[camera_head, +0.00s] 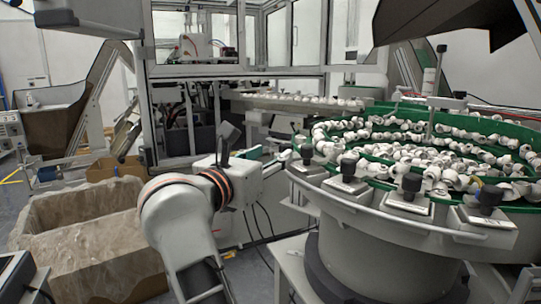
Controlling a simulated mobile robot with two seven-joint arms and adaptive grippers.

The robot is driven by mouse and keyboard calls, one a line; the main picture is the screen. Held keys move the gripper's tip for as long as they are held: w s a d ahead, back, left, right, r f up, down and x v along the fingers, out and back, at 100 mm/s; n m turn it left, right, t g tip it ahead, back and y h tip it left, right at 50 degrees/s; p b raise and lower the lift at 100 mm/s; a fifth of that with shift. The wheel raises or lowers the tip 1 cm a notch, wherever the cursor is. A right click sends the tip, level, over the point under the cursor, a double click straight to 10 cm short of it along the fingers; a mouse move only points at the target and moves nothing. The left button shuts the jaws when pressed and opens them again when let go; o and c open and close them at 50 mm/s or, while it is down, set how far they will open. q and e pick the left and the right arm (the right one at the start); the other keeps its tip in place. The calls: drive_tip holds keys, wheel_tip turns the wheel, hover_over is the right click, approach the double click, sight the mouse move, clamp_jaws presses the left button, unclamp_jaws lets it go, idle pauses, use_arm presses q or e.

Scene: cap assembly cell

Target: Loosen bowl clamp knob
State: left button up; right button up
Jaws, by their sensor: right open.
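Several black bowl clamp knobs stand on metal clamp plates along the near rim of the feeder bowl (380,218). They include a left knob (307,153), a second knob (348,168), a third knob (411,185) and a right knob (490,196). My right arm rises from the bottom centre, with orange rings at its wrist. My right gripper (230,143) is dark and lies just past the wrist, left of the bowl and apart from the knobs. It is open; its fingers are partly hidden and small. My left gripper is out of view.
The green-lined bowl holds many white caps (450,160). An open, lined carton (85,235) stands at the left. A glazed machine frame (235,70) is behind. A dark hopper (440,20) overhangs the bowl at top right. Cables hang by the wrist.

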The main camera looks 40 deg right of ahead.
sight(281, 149)
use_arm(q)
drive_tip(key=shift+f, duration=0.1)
use_arm(e)
drive_tip(key=shift+w, duration=0.1)
drive_tip(key=w+d+m+g+b, duration=0.1)
drive_tip(key=d+g, duration=0.1)
drive_tip(key=w+d+m+g+h+b, duration=0.1)
drive_tip(key=d+m+g, duration=0.1)
drive_tip(key=w+d+f+m+g+b, duration=0.1)
drive_tip(key=d+g, duration=0.1)
drive_tip(key=shift+w+g+h+b, duration=0.3)
drive_tip(key=shift+d+r, duration=0.15)
drive_tip(key=shift+d, duration=0.25)
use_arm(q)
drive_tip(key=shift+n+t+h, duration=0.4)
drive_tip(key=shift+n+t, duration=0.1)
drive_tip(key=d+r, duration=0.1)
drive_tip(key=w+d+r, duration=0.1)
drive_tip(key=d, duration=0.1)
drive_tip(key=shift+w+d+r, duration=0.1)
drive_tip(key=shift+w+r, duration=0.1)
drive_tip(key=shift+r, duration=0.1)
